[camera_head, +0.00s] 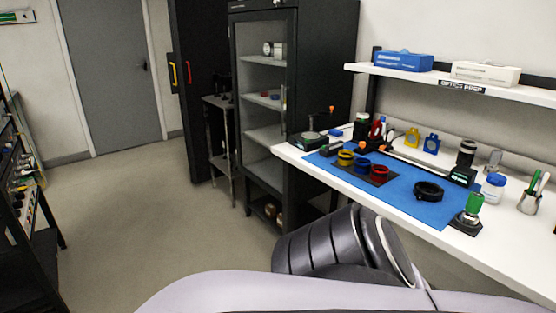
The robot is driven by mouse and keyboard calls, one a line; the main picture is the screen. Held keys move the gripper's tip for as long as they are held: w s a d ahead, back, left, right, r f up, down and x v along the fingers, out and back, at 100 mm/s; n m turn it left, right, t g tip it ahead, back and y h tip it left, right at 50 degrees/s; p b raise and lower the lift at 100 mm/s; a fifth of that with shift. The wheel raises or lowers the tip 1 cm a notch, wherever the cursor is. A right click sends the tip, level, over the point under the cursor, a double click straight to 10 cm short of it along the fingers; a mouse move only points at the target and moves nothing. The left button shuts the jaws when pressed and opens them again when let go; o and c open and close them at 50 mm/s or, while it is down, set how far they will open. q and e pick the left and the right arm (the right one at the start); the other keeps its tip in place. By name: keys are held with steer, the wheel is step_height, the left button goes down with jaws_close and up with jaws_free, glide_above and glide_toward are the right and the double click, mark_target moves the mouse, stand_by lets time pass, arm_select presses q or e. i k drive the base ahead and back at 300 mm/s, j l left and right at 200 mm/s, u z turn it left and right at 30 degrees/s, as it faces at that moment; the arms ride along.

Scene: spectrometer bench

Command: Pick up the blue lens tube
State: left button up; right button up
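The blue lens tube (362,165) is a short blue ring with dark parts. It stands on a small dark pad (354,174) on the blue mat (404,188) of the white bench. A yellow tube (346,158) is close on its left and a red tube (379,173) close on its right. No gripper touches it. Part of my arm shows at the bottom of the picture, below and in front of the bench, but neither gripper is in view.
A black ring (428,191) and a green-topped item (473,207) stand farther right on the bench (520,238). A shelf (450,80) with two boxes hangs above. A dark glass-door cabinet (264,95) stands left of the bench. The floor (150,210) at left is clear.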

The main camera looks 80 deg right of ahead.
mark_target(363, 169)
steer(key=z, duration=3.15)
